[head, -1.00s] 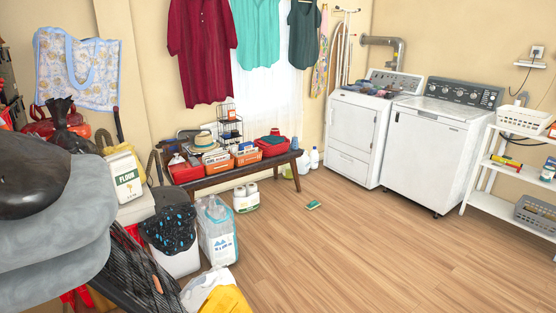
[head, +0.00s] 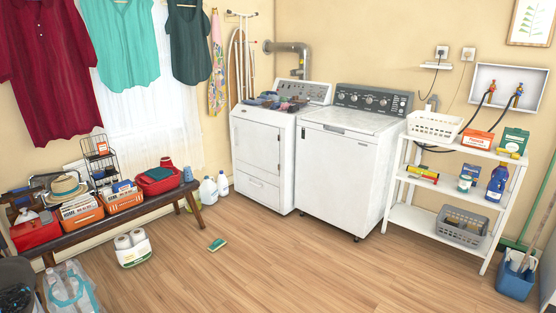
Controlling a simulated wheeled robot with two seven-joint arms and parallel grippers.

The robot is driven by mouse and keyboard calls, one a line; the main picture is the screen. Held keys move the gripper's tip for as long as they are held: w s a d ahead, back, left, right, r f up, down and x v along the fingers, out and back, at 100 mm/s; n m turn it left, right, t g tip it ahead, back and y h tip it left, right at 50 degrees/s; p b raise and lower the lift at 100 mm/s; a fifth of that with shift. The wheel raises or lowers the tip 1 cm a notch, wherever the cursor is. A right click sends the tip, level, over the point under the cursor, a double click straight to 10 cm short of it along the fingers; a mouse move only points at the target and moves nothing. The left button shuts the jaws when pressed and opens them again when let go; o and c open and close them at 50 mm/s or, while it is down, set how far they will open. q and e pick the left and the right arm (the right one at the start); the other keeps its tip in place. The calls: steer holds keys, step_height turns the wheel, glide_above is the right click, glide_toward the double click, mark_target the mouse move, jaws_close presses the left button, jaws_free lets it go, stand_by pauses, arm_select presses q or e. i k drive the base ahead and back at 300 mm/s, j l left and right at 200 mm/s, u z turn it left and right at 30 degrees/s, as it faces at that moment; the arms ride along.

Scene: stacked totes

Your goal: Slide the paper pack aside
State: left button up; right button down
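The paper pack (head: 132,249) stands on the wood floor at the lower left of the head view, in front of the bench. It is a low white pack with a green band, and two white rolls show at its top. Neither of my grippers is in view.
A wooden bench (head: 100,217) with red and orange bins runs behind the pack. A small green-and-white item (head: 217,245) lies on the floor to the right. Washer (head: 345,170), dryer and white shelf (head: 410,213) stand beyond; the middle floor is open.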

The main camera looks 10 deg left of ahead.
mark_target(127, 258)
steer(key=i+j+u, duration=0.15)
steer(key=i+u, duration=0.2)
steer(key=i, duration=0.15)
steer(key=i+u, duration=0.35)
steer(key=i, duration=0.2)
steer(key=i+l+u, duration=0.2)
steer(key=i+u, duration=0.15)
steer(key=i, duration=0.15)
steer(key=i+l+u, duration=0.3)
steer(key=i, duration=0.2)
